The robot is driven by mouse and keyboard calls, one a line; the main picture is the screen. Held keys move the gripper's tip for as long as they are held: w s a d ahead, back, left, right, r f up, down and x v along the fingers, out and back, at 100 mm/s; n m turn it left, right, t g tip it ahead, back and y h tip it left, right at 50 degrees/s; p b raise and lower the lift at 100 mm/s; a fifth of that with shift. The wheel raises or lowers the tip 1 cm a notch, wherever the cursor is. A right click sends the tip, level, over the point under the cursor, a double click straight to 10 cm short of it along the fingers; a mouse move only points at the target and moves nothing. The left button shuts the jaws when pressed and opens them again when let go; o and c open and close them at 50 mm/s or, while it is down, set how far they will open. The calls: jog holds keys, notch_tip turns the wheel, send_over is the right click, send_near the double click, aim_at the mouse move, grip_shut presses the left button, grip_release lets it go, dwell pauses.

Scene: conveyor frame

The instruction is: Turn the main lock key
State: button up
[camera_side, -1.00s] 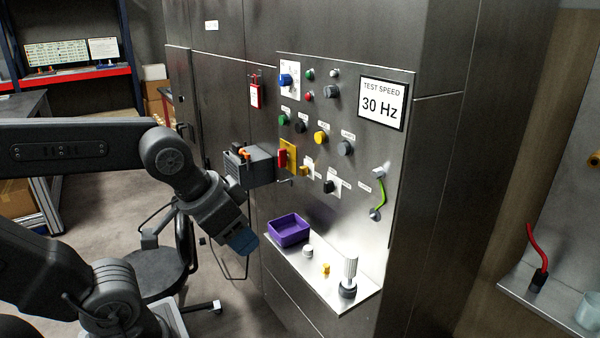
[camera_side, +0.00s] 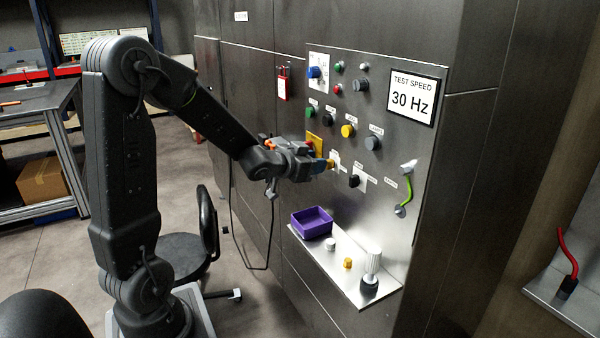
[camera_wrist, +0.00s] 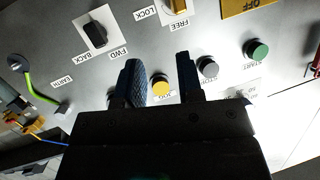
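The main lock key seems to be the small yellow piece (camera_side: 330,163) on a white plate in the panel's middle; it is partly hidden by my gripper in the side view. In the wrist view a yellow piece (camera_wrist: 178,5) shows at the top edge, by the LOCK and FREE labels (camera_wrist: 163,17). My gripper (camera_wrist: 159,62) is open and empty, its two dark fingers pointing at the panel. The key lies beyond the fingertips in the wrist view, not between them. In the side view my gripper (camera_side: 318,166) is close to it; contact cannot be told.
A yellow button (camera_wrist: 160,86) shows between the fingers. The yellow OFF plate (camera_side: 314,143) is beside my gripper. A black FWD/BACK knob (camera_side: 354,181) is to the right. Below, a shelf (camera_side: 352,279) holds a purple tray (camera_side: 309,231), small caps and an upright handle (camera_side: 372,264).

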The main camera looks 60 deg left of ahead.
aim_at(330, 164)
jog(key=a+f+t+h, duration=0.3)
jog(key=a+f+t, duration=0.1)
jog(key=a+f, duration=0.1)
jog(key=w, duration=0.7)
jog(key=shift+m, duration=0.4)
jog(key=shift+r, duration=0.1)
jog(key=c, duration=0.6)
jog(key=shift+o, duration=0.2)
jog(key=m, duration=1.7)
jog(key=shift+o, duration=1.3)
jog(key=shift+m, duration=0.4)
jog(key=o, duration=0.5)
